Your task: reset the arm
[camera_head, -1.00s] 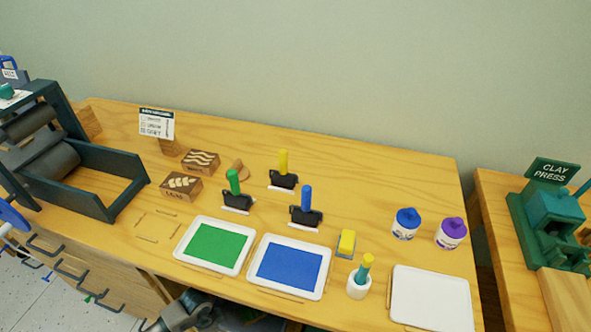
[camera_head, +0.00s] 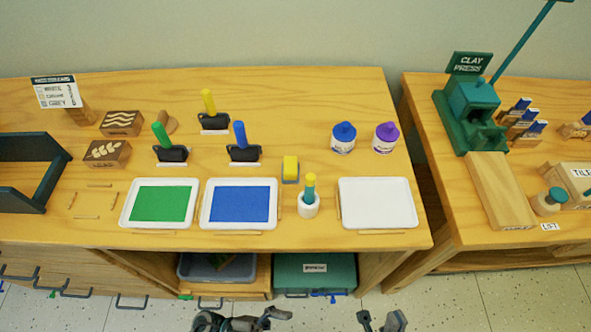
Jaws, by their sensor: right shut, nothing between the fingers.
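My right gripper (camera_head: 382,321) is at the bottom edge of the head view, right of centre, in front of the table and low over the floor. It is shut and holds nothing. It is partly cut off by the frame. My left gripper (camera_head: 245,320) is dark and also at the bottom edge, left of centre, largely cut off. Whether it is open or shut does not show. Both are clear of the tabletop things.
The wooden table (camera_head: 300,90) carries a green ink tray (camera_head: 126,205), a blue ink tray (camera_head: 206,206), a white tray (camera_head: 377,203), upright rollers, paint jars (camera_head: 343,138) and a small cup (camera_head: 308,206). A clay press (camera_head: 470,110) stands on the right table.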

